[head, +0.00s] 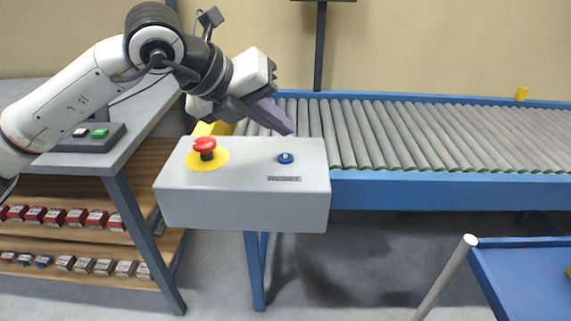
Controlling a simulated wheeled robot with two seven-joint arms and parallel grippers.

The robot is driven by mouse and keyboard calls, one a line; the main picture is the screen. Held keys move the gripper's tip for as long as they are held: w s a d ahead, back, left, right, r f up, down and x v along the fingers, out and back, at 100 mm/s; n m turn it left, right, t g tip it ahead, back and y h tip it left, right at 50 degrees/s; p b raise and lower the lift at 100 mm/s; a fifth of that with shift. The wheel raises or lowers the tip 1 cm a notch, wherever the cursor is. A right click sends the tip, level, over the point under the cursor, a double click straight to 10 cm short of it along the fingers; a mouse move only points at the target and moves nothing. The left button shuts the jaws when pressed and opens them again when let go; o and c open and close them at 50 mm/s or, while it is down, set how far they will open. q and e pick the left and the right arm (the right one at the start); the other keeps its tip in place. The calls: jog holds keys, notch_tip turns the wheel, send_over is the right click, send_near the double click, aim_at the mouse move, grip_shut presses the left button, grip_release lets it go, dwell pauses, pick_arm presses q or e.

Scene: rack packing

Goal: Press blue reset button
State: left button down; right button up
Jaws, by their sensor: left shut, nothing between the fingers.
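A blue reset button (286,158) sits on the top of a light grey control box (245,205), above a label reading RESET. A red mushroom button (204,147) on a yellow disc is to its left on the same box. My left gripper (287,127) is shut and empty. Its fingertips are above and behind the blue button in the picture, pointing down to the right. They appear apart from the button. My right gripper is not in view.
A roller conveyor (420,135) with a blue frame runs behind the box to the right. A grey table (150,115) with a dark button panel (88,137) stands at left, over shelves of small boxes (75,216). A blue tray (525,275) is at lower right.

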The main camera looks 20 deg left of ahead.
aim_at(280, 160)
pick_arm(q)
notch_tip(280, 160, down, 3)
jog(key=shift+r+b, duration=0.15)
jog(key=shift+b, duration=0.8)
jog(key=shift+f, duration=0.2)
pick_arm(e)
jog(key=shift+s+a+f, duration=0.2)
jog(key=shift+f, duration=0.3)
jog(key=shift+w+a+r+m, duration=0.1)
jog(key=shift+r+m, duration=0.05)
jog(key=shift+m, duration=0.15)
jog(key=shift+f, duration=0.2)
pick_arm(q)
jog(key=shift+f+b, duration=0.4)
jog(key=shift+b, duration=0.3)
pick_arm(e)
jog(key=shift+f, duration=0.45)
